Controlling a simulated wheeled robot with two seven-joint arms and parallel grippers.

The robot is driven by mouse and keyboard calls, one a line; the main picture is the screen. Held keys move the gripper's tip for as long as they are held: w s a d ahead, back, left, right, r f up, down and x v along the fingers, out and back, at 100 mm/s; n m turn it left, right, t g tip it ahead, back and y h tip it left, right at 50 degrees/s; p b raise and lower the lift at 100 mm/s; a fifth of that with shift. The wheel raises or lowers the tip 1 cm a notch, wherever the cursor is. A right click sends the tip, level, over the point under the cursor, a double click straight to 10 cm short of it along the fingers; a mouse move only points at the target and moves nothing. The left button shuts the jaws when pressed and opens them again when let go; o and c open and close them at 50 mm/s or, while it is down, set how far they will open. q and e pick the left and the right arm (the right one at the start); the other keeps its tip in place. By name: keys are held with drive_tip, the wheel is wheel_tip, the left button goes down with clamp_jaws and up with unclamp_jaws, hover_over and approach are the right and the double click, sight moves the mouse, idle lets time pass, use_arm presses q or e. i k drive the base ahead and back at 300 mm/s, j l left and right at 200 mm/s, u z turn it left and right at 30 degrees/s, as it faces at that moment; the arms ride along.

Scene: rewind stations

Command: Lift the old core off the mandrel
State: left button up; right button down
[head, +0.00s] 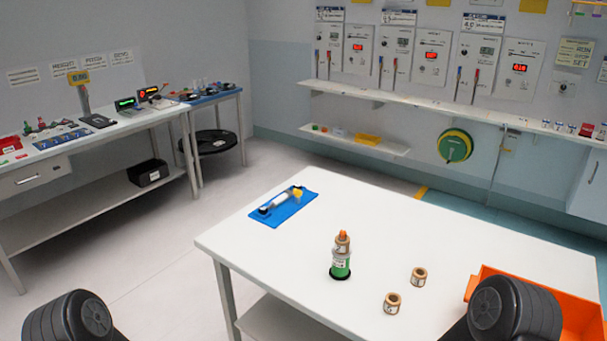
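A stack on a mandrel (340,267) stands upright on the white table, on a dark round base. It has a green and white lower part, a brown core (342,242) around its upper part, and an orange tip on top. Two loose brown cores stand on the table to its right, one nearer (392,303) and one farther (419,277). Which core is the old one I cannot tell for sure. Neither gripper is in view; only dark rounded parts of my arms show at the bottom left and bottom right, apart from the stack.
A blue mat (282,212) with a roller-like tool lies at the table's left rear. An orange bin (580,314) is at the right, partly hidden by my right arm. The table (450,235) is clear behind the stack. Side benches and wall panels are farther off.

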sight(341, 248)
drive_tip(key=i+j+z, duration=0.1)
drive_tip(key=z, duration=0.4)
drive_tip(key=j+z, duration=0.15)
drive_tip(key=z, duration=0.3)
drive_tip(key=j+z, duration=0.2)
drive_tip(key=z, duration=0.3)
drive_tip(key=j+z, duration=0.2)
drive_tip(key=z, duration=0.3)
drive_tip(key=j+z, duration=0.1)
drive_tip(key=j, duration=0.3)
drive_tip(key=k+j+z, duration=0.15)
drive_tip(key=j, duration=0.2)
drive_tip(key=k+j+z, duration=0.1)
drive_tip(key=j, duration=0.25)
drive_tip(key=k+j+z, duration=0.15)
drive_tip(key=j, duration=0.2)
drive_tip(key=i, duration=0.05)
